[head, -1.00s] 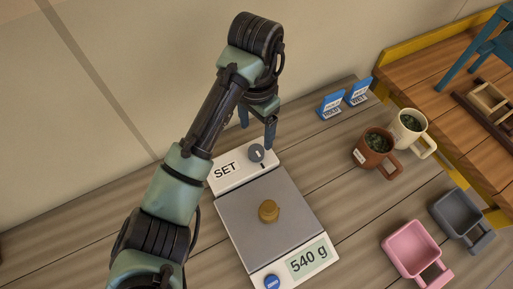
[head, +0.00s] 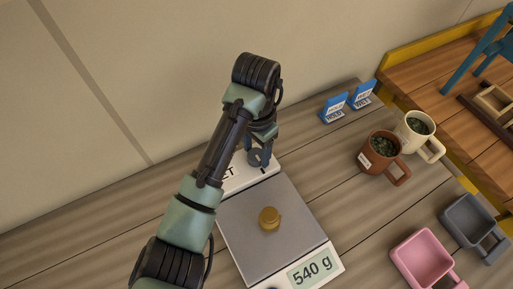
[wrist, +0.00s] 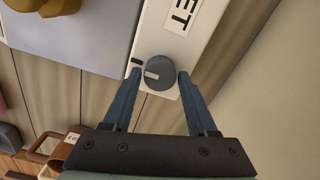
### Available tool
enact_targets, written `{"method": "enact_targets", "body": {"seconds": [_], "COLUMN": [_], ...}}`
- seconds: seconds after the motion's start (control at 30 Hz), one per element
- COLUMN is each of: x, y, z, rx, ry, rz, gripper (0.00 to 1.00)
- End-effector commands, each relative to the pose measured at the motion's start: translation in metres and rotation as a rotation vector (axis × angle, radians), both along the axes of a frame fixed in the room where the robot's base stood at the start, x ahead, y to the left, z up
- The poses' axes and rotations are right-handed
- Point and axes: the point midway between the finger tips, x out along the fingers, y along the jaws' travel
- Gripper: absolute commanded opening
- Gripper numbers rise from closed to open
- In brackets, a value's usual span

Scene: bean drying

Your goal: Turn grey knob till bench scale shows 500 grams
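The bench scale (head: 228,217) lies on the wooden bench, and its display (head: 311,268) reads 540 g. A small brass weight (head: 269,218) stands on its grey pan. The grey knob (wrist: 160,73) is on the white strip beside the SET label, and its pale pointer mark is visible. My gripper (wrist: 158,76) is open, with one blue finger on each side of the knob and a small gap showing on both sides. In the head view the knob (head: 258,158) is partly covered by my gripper.
Two blue-and-white cards (head: 334,108) stand at the back. A brown mug (head: 377,158) and a cream mug (head: 416,134) with dark contents stand right of the scale. A pink scoop (head: 423,262) and a grey scoop (head: 470,222) lie at the right front. A yellow-edged shelf (head: 430,48) is beyond.

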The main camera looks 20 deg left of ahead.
Motion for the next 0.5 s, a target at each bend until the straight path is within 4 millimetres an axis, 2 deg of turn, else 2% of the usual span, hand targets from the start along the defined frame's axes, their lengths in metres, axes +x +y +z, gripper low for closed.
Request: {"method": "enact_targets", "body": {"seconds": [0.03,0.3,0.5], "x": [0.0000,0.0001,0.0000], "y": [0.0000,-0.0001,-0.0004], "z": [0.0001,0.0003,0.0011], "rx": [0.000,0.000,-0.001], "ry": [0.000,0.000,0.000], "rz": [0.000,0.000,0.009], "gripper": [0.48,0.00,0.00]}}
